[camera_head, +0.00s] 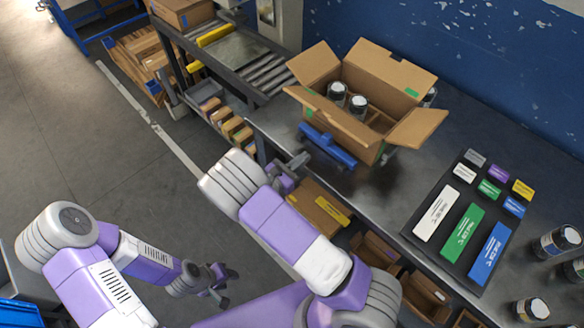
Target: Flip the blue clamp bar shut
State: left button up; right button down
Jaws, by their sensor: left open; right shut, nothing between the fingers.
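The blue clamp bar (327,146) lies along the near left side of the open cardboard box (345,124), close to the table's front edge. Whether it touches the box cannot be told. My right gripper (299,161) is shut and empty, just left of the bar and a little nearer the table edge. It looks close to the bar, but contact cannot be made out. My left gripper (228,287) is open and empty, low at the lower left over the floor, far from the bar.
The box's flaps stand open, with dark jars (358,105) inside. A dark board (408,227) with coloured cards lies to the right on the table. More jars (557,241) stand at the far right. A roller conveyor (270,72) is behind left. Boxes sit on shelves below the table.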

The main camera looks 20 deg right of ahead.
aim_at(325, 141)
jog(key=b+x, duration=0.1)
jog(key=x, duration=0.6)
jog(key=x, duration=0.4)
jog(key=shift+d+r, duration=0.1)
jog(key=shift+r, duration=0.1)
